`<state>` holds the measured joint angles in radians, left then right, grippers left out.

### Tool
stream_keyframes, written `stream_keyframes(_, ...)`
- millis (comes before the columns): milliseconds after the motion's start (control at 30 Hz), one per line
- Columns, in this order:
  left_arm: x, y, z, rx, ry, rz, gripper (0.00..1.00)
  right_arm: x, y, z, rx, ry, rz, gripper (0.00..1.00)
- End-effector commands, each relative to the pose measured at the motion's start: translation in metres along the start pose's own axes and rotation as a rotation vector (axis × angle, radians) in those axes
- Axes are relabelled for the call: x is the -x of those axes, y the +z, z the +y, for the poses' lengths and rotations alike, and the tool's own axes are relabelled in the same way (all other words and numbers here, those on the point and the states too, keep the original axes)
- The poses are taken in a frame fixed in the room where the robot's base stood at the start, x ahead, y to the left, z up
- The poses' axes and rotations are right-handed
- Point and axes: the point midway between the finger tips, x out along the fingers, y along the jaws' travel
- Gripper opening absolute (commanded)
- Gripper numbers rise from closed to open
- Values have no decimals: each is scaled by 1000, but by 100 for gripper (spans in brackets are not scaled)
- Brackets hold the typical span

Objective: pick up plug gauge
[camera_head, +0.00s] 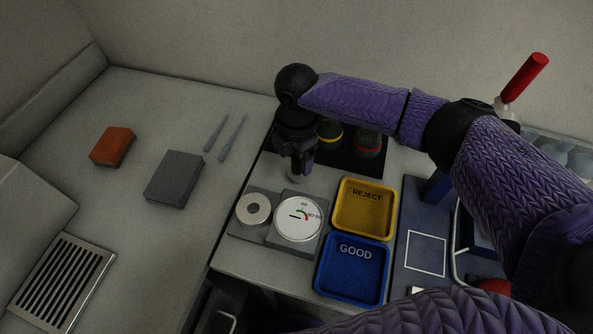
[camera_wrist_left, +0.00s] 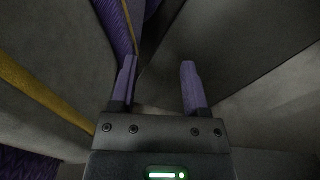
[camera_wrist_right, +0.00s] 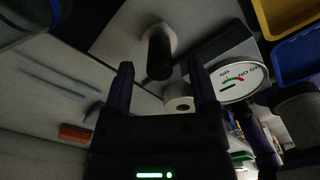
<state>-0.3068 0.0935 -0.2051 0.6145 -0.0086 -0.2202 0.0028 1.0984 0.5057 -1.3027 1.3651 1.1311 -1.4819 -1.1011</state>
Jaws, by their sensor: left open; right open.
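A gauge-like piece with a dark cylinder and a pale round end, which looks like the plug gauge (camera_wrist_right: 160,57), shows in the right wrist view. It lies between and just beyond the fingertips of my right gripper (camera_wrist_right: 161,72), which is open. In the head view my right gripper (camera_head: 301,168) points down at the front edge of the black mat and mostly hides this piece. Whether the fingers touch it I cannot tell. My left gripper (camera_wrist_left: 157,72) is open and empty in its wrist view, outside the head view.
A metal ring (camera_head: 253,208) on a block and a GO/NO GO dial (camera_head: 299,232) stand in front. Yellow REJECT tray (camera_head: 345,232) and blue GOOD tray (camera_head: 349,297) are right of them. Yellow-banded (camera_head: 330,135) and red-banded (camera_head: 368,143) pieces stand on the black mat (camera_head: 374,169).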

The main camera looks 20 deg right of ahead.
Motion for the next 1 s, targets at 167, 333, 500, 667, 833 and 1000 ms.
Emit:
stream_keyframes(167,-9,-1,-5,-5,-7,4,59,-25,0,0,1,-1,0,75)
stream_keyframes(333,-8,-2,-5,-5,-8,7,59,-24,0,0,1,0,0,75)
stream_keyframes(500,-8,-3,-5,-5,-7,9,59,-23,0,0,0,1,0,43)
stream_keyframes(667,-8,-3,-4,-4,-6,9,59,-23,0,0,0,0,0,9)
stream_keyframes(833,-8,-3,-4,-3,-5,9,59,-23,0,0,0,0,0,0)
stream_keyframes(1000,-8,-3,-4,-2,-5,9,59,-23,0,0,0,1,0,0)
